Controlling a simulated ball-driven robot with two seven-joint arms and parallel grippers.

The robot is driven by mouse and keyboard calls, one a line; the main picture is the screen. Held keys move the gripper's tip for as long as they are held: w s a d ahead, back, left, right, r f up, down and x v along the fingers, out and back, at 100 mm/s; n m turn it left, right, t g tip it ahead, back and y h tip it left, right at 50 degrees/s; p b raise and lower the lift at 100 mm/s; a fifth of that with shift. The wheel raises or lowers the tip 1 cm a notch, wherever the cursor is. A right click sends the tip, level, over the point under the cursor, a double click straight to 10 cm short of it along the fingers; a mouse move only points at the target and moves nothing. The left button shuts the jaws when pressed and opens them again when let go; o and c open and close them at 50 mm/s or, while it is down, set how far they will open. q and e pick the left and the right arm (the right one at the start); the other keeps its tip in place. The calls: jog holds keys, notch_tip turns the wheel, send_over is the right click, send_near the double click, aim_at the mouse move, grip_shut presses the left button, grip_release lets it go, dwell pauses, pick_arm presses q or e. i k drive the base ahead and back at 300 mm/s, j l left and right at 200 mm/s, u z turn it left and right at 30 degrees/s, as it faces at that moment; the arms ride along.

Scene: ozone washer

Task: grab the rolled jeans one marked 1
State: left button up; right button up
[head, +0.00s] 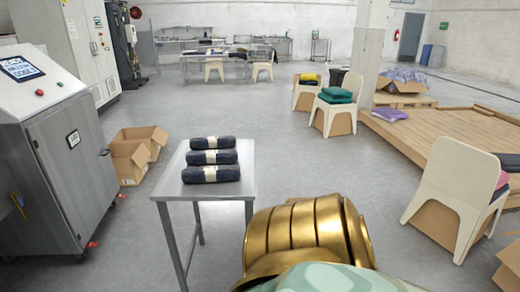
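Three dark rolled jeans lie in a row on a small grey metal table (172,190) in front of me. The far roll (228,143), the middle roll (226,157) and the near roll (228,174) each have a pale band around them. Any number on the bands is too small to read, so I cannot tell which roll is marked 1. Neither gripper is in view. A gold and pale green part at the bottom, apparently my own arm, is to the right of the table and apart from the rolls.
A grey machine with a screen (20,68) stands at the left. Open cardboard boxes (128,170) sit on the floor between it and the table. A cream chair (450,190) and a wooden platform (440,130) are at the right. The floor behind the table is clear.

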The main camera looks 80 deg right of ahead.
aim_at(209, 157)
jog(key=l+z, duration=0.2)
jog(key=z, duration=0.3)
jog(key=i+l+z, duration=0.1)
jog(key=z, duration=0.35)
jog(key=i+l+z, duration=0.1)
jog(key=l+z, duration=0.15)
jog(key=z, duration=0.25)
jog(key=i+l+z, duration=0.1)
jog(key=z, duration=0.35)
jog(key=i+l, duration=0.55)
jog(key=i, duration=0.25)
